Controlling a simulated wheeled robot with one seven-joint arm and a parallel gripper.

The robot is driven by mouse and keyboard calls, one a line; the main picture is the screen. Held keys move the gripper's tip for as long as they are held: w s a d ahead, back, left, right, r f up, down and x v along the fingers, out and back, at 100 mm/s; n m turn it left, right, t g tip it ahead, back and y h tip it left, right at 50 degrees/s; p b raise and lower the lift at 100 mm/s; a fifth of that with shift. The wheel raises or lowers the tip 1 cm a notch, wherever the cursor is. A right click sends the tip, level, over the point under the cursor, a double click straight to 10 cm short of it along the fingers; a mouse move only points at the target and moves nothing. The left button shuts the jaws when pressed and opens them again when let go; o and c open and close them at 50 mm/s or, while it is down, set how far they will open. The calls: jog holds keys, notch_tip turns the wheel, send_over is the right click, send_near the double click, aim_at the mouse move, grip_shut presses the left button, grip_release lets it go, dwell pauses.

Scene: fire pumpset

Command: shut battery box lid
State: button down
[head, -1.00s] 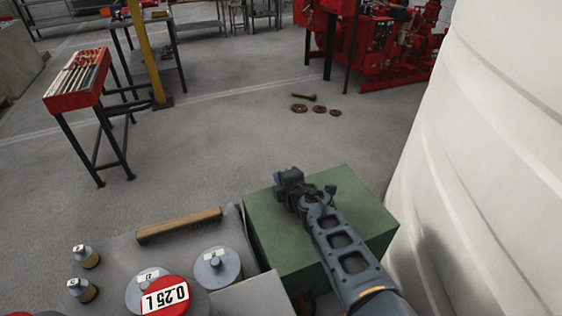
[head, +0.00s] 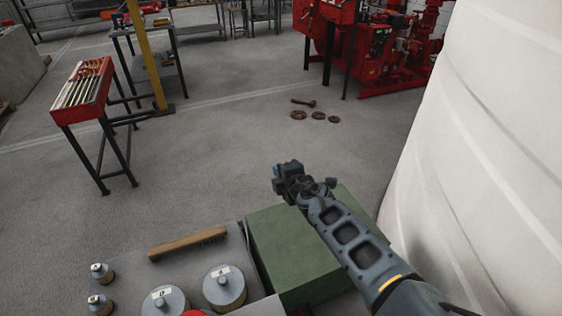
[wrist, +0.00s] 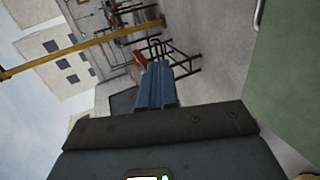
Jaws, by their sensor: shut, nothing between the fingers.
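The green battery box (head: 285,245) stands at the lower middle of the head view, and my arm crosses over its right part. A broad green face shows, with a darker side below it; I cannot tell how far the lid is open. My gripper (head: 280,172) is just past the far edge of the green box, apart from it in the picture. In the wrist view the blue fingers (wrist: 157,80) are together and empty. A green surface (wrist: 285,80), likely the battery box, fills the right side there, with a pale metal bar (wrist: 258,16) beside its edge.
A grey bench with a wooden-handled piece (head: 187,242) and several labelled weights (head: 224,286) lies left of the box. A large white tank (head: 485,170) closes off the right. Open floor lies ahead, with rings (head: 318,116), a red tray stand (head: 84,92) and red pump equipment (head: 375,55) beyond.

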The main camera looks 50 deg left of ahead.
notch_tip(320, 180, up, 3)
jog(key=shift+s+d+r, duration=0.1)
jog(key=shift+s, duration=0.05)
dwell(0.4)
jog(key=shift+d, duration=0.2)
dwell(0.3)
